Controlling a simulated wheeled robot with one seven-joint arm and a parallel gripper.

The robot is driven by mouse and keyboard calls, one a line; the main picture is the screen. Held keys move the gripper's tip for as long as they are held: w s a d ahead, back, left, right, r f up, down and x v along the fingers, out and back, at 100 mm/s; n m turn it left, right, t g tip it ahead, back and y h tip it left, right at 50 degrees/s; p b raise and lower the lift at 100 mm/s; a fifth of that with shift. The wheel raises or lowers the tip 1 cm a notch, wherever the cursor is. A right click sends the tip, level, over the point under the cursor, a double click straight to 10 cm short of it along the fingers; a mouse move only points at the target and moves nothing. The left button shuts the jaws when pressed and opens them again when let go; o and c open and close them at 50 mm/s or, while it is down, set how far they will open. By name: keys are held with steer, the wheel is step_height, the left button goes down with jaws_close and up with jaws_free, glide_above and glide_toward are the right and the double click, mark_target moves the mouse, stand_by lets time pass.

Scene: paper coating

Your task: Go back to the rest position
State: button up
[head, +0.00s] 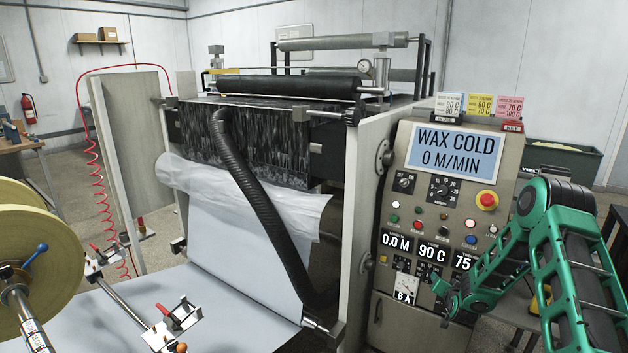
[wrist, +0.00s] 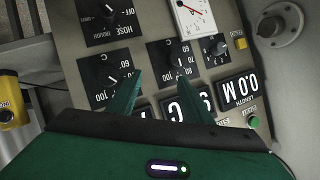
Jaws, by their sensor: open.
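My green gripper (head: 446,293) is at the lower right of the head view, in front of the lower part of the machine's control panel (head: 452,212). In the wrist view my gripper (wrist: 159,77) has its two green fingers apart with nothing between them. The fingers point at a row of black dial knobs. One black temperature dial (wrist: 170,58) is just beyond the fingertips; I cannot tell whether they touch it. The panel display (head: 446,150) reads WAX COLD, 0 M/MIN. The lower readouts (head: 431,252) show 0.0 M, 90 C and 75.
The coating machine (head: 350,210) stands left of my arm, with a black hose (head: 255,205) and white paper (head: 235,245). A red emergency button (head: 487,200) sits on the panel's right. A paper roll (head: 35,262) is at far left. A dark bin (head: 565,160) stands behind the panel.

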steer(key=s+d+r+n+g, duration=0.25)
steer(key=s+r+g, duration=0.45)
steer(key=s+r, duration=1.6)
steer(key=s+a+r+g+y, duration=0.1)
steer(key=s+a+r+g, duration=0.2)
steer(key=s, duration=1.4)
steer(key=s+a+r+m+g+y, duration=0.1)
steer(key=s+a+r+g+y, duration=0.1)
steer(key=s, duration=1.6)
steer(key=a+r+g, duration=0.1)
steer(key=a+r, duration=0.1)
steer(key=a, duration=0.1)
steer(key=shift+s+a, duration=0.15)
steer(key=shift+s, duration=0.15)
steer(key=shift+w+f, duration=0.1)
steer(key=shift+w, duration=0.05)
steer(key=shift+w+f, duration=0.2)
steer(key=shift+w, duration=0.3)
